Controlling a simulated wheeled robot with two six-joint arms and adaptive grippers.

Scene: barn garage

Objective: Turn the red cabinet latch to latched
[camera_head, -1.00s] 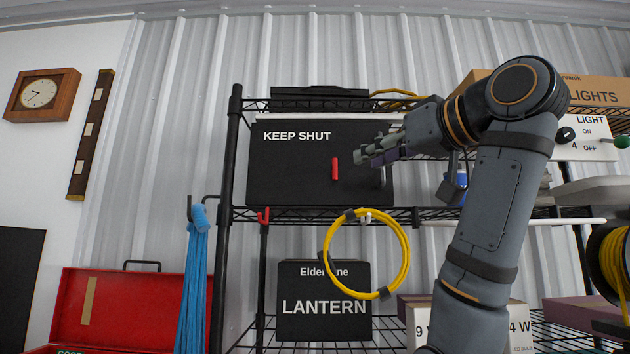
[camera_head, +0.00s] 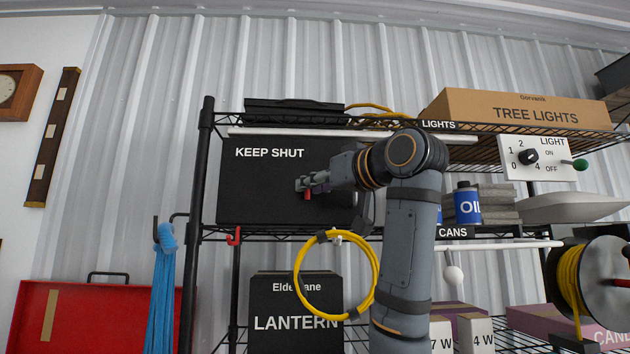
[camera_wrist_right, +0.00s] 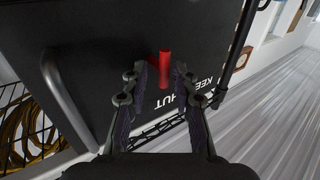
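The black cabinet (camera_head: 262,205) marked KEEP SHUT stands on the wire shelf, its door face toward me. The red latch (camera_wrist_right: 164,62) is a short bar on that face; in the head view only a bit of red (camera_head: 307,195) shows beside my gripper. In the earlier head view the bar stands upright. My right gripper (camera_head: 303,186) is at the latch. In the right wrist view its fingers (camera_wrist_right: 162,78) are apart, with the latch between them near the tips; I cannot tell whether they touch it. My left gripper is not in view.
A yellow cable coil (camera_head: 300,285) hangs below the cabinet, in front of a LANTERN box (camera_head: 262,298). A red hook (camera_head: 234,236) and blue rope (camera_head: 163,300) are at the left.

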